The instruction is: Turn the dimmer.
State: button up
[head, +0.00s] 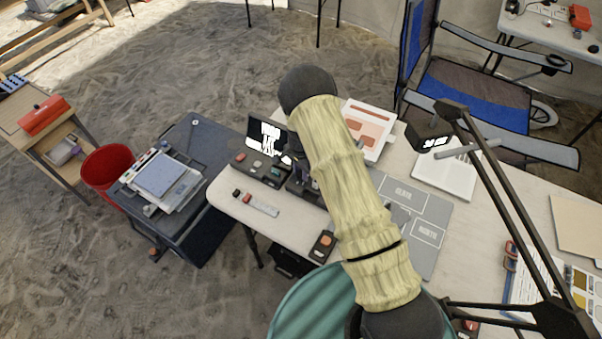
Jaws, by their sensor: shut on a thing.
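My arm in a cream sleeve crosses the middle of the head view. My gripper (300,168) shows only as a dark part at the left edge of the sleeve, low over the table. It is shut at a small dark box, which seems to be the dimmer (302,192). The sleeve hides most of the fingertips and the right part of the box. I cannot see the knob or how far it is turned.
A dark control box (258,169) with coloured buttons stands left of my gripper, before a small screen (268,138). A small box with an orange button (322,246) sits at the table's near edge. A grey sorting mat (430,232) lies right; a lamp arm (497,190) crosses there.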

aim_at(300, 173)
jog(key=shift+m, duration=0.8)
jog(key=shift+a, duration=0.1)
jog(key=o, duration=1)
notch_tip(300, 173, up, 17)
jog(key=b, duration=0.3)
jog(key=shift+r, duration=0.2)
